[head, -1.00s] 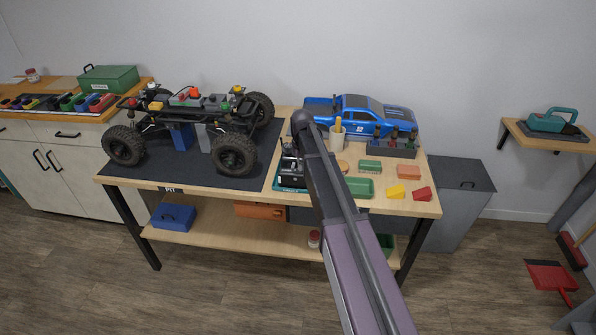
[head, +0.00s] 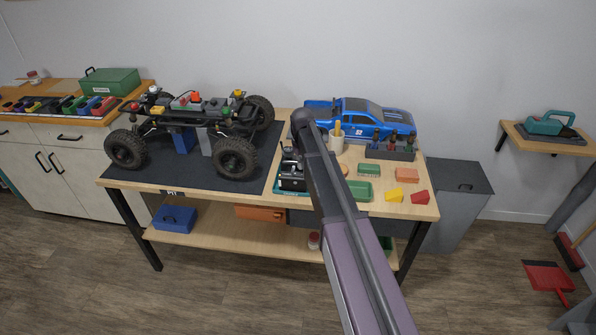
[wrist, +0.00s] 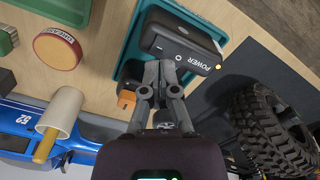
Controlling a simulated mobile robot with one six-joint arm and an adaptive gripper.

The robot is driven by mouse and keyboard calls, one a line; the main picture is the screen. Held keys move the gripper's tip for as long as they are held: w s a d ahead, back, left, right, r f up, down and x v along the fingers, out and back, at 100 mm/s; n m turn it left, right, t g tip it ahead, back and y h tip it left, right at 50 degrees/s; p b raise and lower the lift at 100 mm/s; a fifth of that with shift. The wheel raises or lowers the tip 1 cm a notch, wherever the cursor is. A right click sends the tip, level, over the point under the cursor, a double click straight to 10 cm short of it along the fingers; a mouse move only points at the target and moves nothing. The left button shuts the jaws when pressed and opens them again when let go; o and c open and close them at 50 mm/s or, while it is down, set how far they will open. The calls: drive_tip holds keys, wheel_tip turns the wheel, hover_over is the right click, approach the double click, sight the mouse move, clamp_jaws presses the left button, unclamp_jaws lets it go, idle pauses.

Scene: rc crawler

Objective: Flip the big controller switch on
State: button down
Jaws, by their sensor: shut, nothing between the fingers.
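The big black controller (wrist: 185,35) lies in a teal tray (wrist: 127,62), with a white POWER label on its near face. A dash mark and a ring mark show beside the label, where the switch (wrist: 167,52) is. A small amber light sits at the face's corner. My gripper (wrist: 168,68) is shut and empty, its tips right at that face, partly covering it; I cannot tell if they touch.
An RC crawler chassis (head: 195,112) stands on a dark mat left of the tray; its tyre (wrist: 270,130) is near my gripper. A cup (wrist: 60,112), a round tin (wrist: 58,48) and a blue truck body (wrist: 20,120) lie on the other side. An orange-tipped item (wrist: 126,99) is close by.

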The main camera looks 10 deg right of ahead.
sight(302, 175)
drive_tip(key=shift+r+p, duration=1.85)
drive_tip(key=shift+r, duration=0.25)
drive_tip(key=s+m, duration=0.2)
drive_tip(key=s, duration=2.7)
drive_tip(key=shift+s, duration=0.15)
